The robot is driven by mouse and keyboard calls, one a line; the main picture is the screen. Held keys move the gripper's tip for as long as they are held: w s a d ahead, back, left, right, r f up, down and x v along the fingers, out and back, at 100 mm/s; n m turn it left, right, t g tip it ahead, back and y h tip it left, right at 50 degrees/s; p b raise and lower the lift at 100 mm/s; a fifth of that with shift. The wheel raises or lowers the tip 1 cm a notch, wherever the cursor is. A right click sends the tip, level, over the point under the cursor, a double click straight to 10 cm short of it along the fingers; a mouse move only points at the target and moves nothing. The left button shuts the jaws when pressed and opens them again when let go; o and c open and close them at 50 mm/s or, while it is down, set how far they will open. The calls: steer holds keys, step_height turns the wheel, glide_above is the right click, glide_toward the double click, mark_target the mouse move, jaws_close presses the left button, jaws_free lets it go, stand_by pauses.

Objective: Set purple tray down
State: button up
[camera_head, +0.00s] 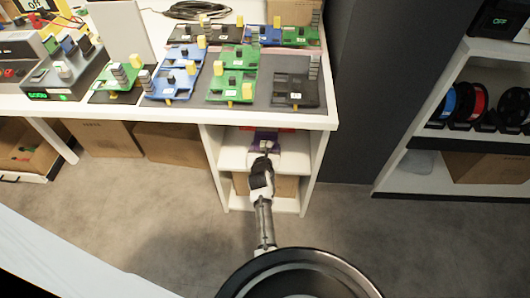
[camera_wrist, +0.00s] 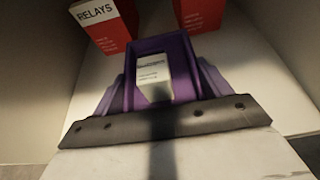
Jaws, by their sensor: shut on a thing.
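The purple tray (camera_head: 264,137) is inside the white shelf unit under the workbench, at the upper shelf. In the wrist view the tray (camera_wrist: 160,43) has raised purple walls and holds a small white box (camera_wrist: 153,76) with dark print. My gripper (camera_head: 262,159) reaches into the shelf opening from the front and is shut on the near side of the tray. A dark grey bar crosses in front of the tray in the wrist view. The tray is over the white shelf board (camera_wrist: 85,100); I cannot tell whether it touches it.
A red and white box marked RELAYS (camera_wrist: 105,24) stands behind the tray at left, and another red box (camera_wrist: 200,13) behind at right. Shelf side walls enclose the space. A carton (camera_head: 283,186) sits on the lower shelf. The board in front of the tray is bare.

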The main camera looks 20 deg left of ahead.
steer(key=shift+f, duration=1.1)
steer(key=shift+f+b, duration=0.2)
steer(key=shift+b, duration=0.1)
steer(key=o, duration=1.1)
steer(key=shift+r, duration=0.2)
steer(key=p+v, duration=0.2)
steer(key=v, duration=1)
